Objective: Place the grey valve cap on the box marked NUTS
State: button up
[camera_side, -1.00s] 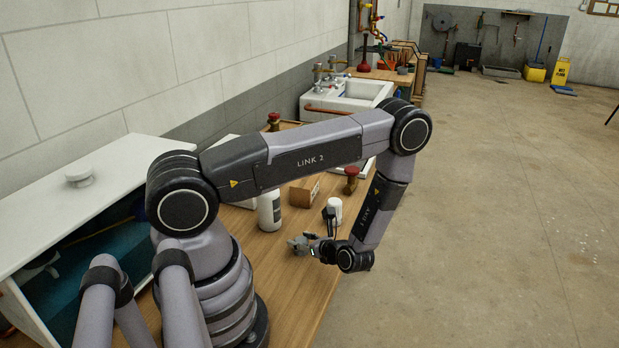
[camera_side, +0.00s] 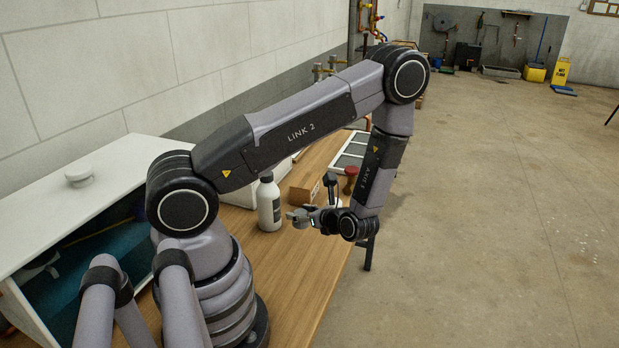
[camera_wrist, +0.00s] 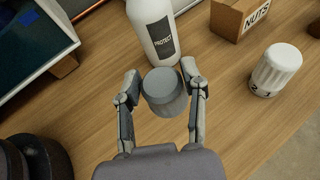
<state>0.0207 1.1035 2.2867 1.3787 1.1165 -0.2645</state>
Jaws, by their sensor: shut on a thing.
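The grey valve cap (camera_wrist: 162,90) is between the two fingers of my gripper (camera_wrist: 162,78) in the wrist view, and the gripper is shut on it. In the side view my gripper (camera_side: 298,217) is raised above the wooden bench, and the cap cannot be told clearly from the fingers there. In the side view this box (camera_side: 305,190) stands behind my gripper, partly hidden by my arm.
A white bottle marked PROTECT (camera_wrist: 152,30) stands just beyond the cap; it also shows in the side view (camera_side: 268,204). A white numbered cap (camera_wrist: 276,68) stands right of my gripper. A red-topped valve (camera_side: 350,181) is near the box. Bare bench (camera_wrist: 85,120) lies to the left.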

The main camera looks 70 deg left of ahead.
jog(key=a+r+m+t, duration=0.2)
jog(key=a+r, duration=0.9)
send_over(305, 180)
jog(key=f, duration=0.8)
jog(key=shift+s+d+f, duration=0.15)
jog(key=shift+s+d, duration=0.05)
jog(key=shift+s, duration=0.05)
jog(key=shift+w+a+f, duration=0.1)
jog(key=shift+w+f, duration=0.05)
jog(key=shift+f, duration=0.05)
jog(key=shift+w+a+f, duration=0.1)
jog(key=shift+f, duration=0.8)
jog(key=shift+w+a+f, duration=0.1)
jog(key=shift+f, duration=0.8)
jog(key=shift+f, duration=0.15)
jog(key=o, duration=0.7)
jog(key=shift+o, duration=0.2)
